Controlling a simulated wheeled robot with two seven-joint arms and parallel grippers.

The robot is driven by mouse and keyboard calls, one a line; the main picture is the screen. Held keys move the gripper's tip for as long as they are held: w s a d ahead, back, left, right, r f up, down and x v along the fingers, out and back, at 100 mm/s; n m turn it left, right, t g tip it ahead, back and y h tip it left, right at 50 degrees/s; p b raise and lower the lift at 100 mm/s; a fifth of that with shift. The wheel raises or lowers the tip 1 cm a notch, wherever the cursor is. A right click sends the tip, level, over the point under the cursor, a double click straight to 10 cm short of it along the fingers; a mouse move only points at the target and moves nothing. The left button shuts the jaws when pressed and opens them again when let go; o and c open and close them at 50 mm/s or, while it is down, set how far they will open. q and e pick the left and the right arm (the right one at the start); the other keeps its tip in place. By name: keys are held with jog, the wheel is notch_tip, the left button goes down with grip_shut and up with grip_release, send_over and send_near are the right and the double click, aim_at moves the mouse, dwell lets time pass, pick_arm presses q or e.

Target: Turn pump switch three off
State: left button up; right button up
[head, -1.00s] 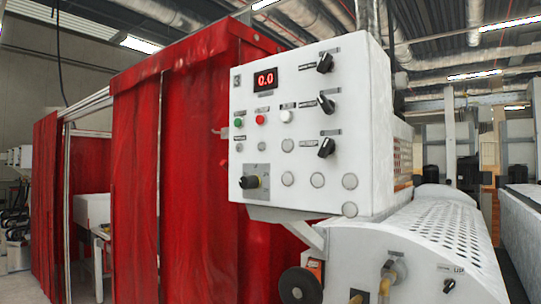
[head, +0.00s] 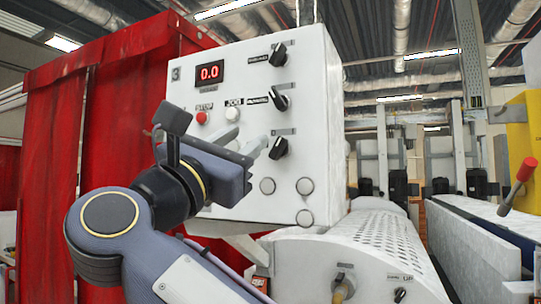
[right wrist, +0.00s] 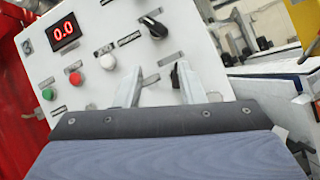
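A white control panel (head: 318,120) carries a column of three black rotary switches: the top one (head: 278,54), the middle one (head: 279,97) and the lowest one (head: 279,148). The label wording is too small to read surely. My right gripper (head: 262,146) is open, its fingertips pointing at the lowest switch. In the right wrist view its two fingers (right wrist: 159,84) stand apart, and the lowest switch (right wrist: 175,75) shows between them, close to the right finger and partly hidden by it. Contact cannot be told. My left gripper is not in view.
The panel also has a red 0.0 display (head: 209,72), a red button (head: 202,118), a white button (head: 232,114) and a green button (right wrist: 48,94). Red curtains (head: 125,110) hang at left. A perforated white machine cover (head: 370,240) lies below. A red-handled lever (head: 520,180) is at right.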

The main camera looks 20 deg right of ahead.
aim_at(275, 149)
jog(key=w+d+m+g, duration=0.1)
jog(key=d, duration=0.1)
jog(key=w+d+p, duration=0.1)
jog(key=w+d+m+g+y+p, duration=0.1)
jog(key=d, duration=0.1)
jog(key=shift+w+d+f+m+g, duration=0.15)
jog(key=shift+d+f+m+g, duration=0.15)
jog(key=shift+d+f, duration=0.1)
jog(key=shift+w+d+r+p, duration=0.1)
jog(key=shift+w+d+p, duration=0.2)
jog(key=shift+d, duration=0.1)
grip_shut()
